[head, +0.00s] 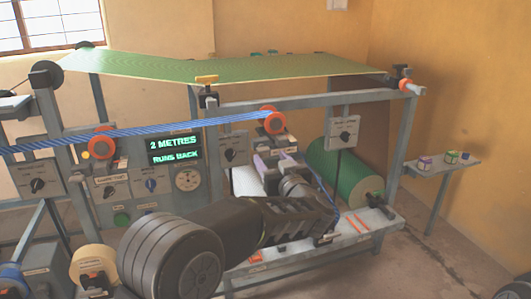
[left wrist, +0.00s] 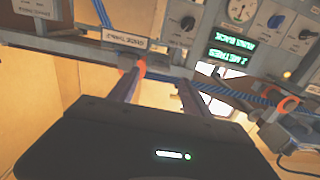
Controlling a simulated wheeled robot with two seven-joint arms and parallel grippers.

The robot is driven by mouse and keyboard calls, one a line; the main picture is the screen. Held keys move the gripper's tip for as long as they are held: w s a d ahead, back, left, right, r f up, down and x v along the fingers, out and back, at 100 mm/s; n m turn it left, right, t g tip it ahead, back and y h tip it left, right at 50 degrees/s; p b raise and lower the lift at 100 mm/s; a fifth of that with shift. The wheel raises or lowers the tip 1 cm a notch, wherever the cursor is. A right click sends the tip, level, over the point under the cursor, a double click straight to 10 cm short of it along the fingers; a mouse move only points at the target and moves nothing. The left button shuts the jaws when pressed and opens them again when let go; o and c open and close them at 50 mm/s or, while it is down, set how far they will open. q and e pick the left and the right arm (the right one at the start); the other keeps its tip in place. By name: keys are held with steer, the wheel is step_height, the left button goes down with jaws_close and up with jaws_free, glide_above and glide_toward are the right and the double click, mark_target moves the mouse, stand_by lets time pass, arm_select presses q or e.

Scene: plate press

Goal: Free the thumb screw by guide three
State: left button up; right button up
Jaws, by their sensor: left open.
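A white label (left wrist: 124,40), upside down in the left wrist view and apparently reading guide three, is on the frame rail. An orange guide roller (left wrist: 137,67) is beside it, partly behind one finger; it seems to be the middle orange roller (head: 273,120) in the head view. The thumb screw cannot be made out; my fingers or the roller may hide it. My left gripper (left wrist: 158,79) is open, its two fingers apart with nothing visible between them. In the head view the gripper (head: 275,155) reaches up just below the roller. My right gripper is not in view.
A blue striped web (head: 170,130) crosses the frame at roller height. A display (head: 175,150) reads 2 METRES RUNS BACK. A green sheet (head: 240,68) spans the top. A green roll (head: 340,172) sits behind my arm. A small shelf (head: 440,168) is at right.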

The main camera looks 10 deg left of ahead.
mark_target(265, 150)
arm_select(q)
steer(key=x, duration=0.5)
steer(key=shift+w+a, duration=0.1)
steer(key=shift+w, duration=0.1)
jaws_close()
stand_by(0.4)
